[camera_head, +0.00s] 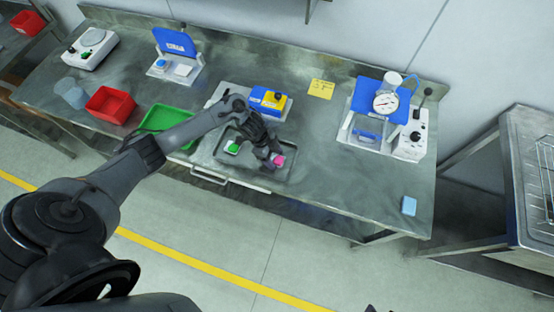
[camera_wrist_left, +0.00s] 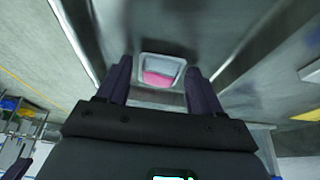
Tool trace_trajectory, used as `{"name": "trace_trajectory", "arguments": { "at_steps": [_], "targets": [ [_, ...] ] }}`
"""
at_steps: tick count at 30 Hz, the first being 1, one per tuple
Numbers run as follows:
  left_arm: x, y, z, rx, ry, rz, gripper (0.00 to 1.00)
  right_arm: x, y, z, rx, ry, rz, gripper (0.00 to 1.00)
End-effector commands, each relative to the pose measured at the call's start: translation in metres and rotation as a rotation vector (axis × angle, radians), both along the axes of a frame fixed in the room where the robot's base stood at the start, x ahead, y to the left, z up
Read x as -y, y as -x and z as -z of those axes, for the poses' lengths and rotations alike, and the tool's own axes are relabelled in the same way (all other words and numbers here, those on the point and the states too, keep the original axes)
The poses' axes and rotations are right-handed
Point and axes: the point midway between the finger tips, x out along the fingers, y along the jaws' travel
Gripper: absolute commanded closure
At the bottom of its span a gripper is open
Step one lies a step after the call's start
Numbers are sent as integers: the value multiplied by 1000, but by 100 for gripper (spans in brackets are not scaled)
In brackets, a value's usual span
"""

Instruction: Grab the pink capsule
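The pink capsule (camera_head: 279,161) is at the right side of the dark grey tray (camera_head: 222,161) on the bench. In the left wrist view it is a clear, pale-rimmed piece with pink inside (camera_wrist_left: 160,77). My left gripper (camera_head: 273,155) is down at the capsule. A green capsule (camera_head: 234,148) lies in the same tray to the left. Only a small dark tip, perhaps of my right gripper (camera_head: 371,308), shows at the bottom edge.
A green tray (camera_head: 165,118) and a red bin (camera_head: 110,104) stand to the left. A blue and yellow box (camera_head: 268,100) stands behind the tray. A device with a round gauge (camera_head: 386,103) stands at the right. The bench right of the tray is mostly clear.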

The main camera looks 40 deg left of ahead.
Motion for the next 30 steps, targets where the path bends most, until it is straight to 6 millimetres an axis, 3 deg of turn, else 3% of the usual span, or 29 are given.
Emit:
{"name": "trace_trajectory", "arguments": {
  "at_steps": [1,9,20,30],
  "targets": [
    [0,0,0,0,0,0,42,0,0,0,0,-1,1,57],
    [0,0,0,0,0,0,84,0,0,0,0,-1,1,57],
    [0,-1,-8,2,0,0,85,1,0,-1,0,6,-4,57],
    [0,-1,-63,5,0,1,85,2,0,-6,0,9,-6,57]
  ]
}}
